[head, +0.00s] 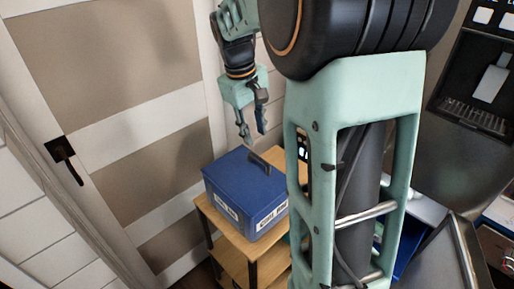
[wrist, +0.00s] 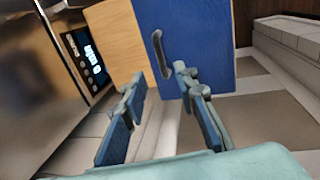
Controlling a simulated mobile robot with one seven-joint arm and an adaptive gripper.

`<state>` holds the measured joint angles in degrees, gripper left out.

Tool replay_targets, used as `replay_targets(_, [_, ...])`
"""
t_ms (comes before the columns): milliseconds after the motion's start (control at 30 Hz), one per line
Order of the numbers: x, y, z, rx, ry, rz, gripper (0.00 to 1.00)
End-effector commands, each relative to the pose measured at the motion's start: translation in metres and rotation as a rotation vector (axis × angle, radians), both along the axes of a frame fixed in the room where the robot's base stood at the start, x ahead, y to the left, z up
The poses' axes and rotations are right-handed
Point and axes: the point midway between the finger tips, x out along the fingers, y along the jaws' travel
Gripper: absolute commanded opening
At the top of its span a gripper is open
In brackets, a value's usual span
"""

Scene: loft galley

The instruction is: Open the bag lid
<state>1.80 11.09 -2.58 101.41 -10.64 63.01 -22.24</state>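A blue box-shaped bag (head: 235,198) with white labels on its sides stands on a small wooden table. Its blue lid is down, with a dark handle (head: 260,162) on top. In the wrist view the blue lid (wrist: 205,40) fills the upper middle, and its slot-like handle (wrist: 161,54) lies just beyond the fingertips. My gripper (head: 253,136) hangs above the bag's far side, fingers pointing down. In the wrist view my gripper (wrist: 158,82) shows its two fingers spread apart with nothing between them. It appears apart from the handle.
The wooden table (head: 241,246) has a lower shelf. A panelled door (head: 110,100) with a black handle (head: 63,154) stands behind at left. A dark appliance with a dispenser (head: 480,90) is at right. My arm column hides the table's right part.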

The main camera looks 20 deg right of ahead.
Motion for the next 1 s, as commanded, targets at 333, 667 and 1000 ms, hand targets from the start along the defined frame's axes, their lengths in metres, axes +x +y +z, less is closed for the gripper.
replay_targets(333, [0.004,-0.012,-0.064,0.000,0.001,-0.002,0.27])
replay_targets(667, [0.007,-0.017,-0.091,-0.001,-0.002,-0.002,0.27])
replay_targets(1000, [0.007,-0.017,-0.091,-0.001,-0.003,-0.002,0.16])
